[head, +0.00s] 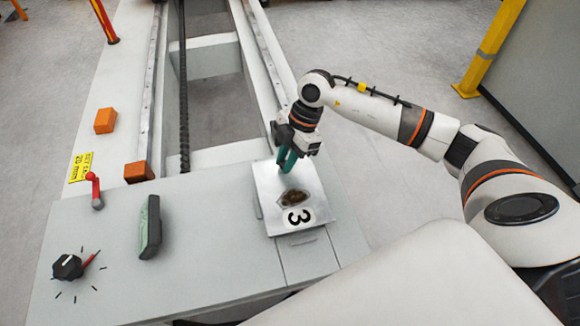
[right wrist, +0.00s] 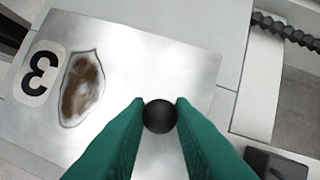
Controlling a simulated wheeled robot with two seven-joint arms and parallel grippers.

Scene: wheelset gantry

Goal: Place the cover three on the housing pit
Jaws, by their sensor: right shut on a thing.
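Cover three is a square metal plate (head: 268,190) with a white label reading 3 and a brown rusty patch. It lies over the right part of the grey top near the gantry's end. It also fills much of the right wrist view (right wrist: 150,65). My right gripper (head: 287,160) has its green fingers shut on the black round knob (right wrist: 160,116) at the plate's far side. The housing pit is not visible; I cannot tell whether the plate covers it or rests flat or slightly above the top. My left gripper is not in view.
A dial (head: 68,267), a red-handled lever (head: 96,190) and a green-faced handheld device (head: 150,228) are on the left of the grey top. Orange blocks (head: 105,120) sit on the left rail. A yellow post (head: 490,50) stands at right.

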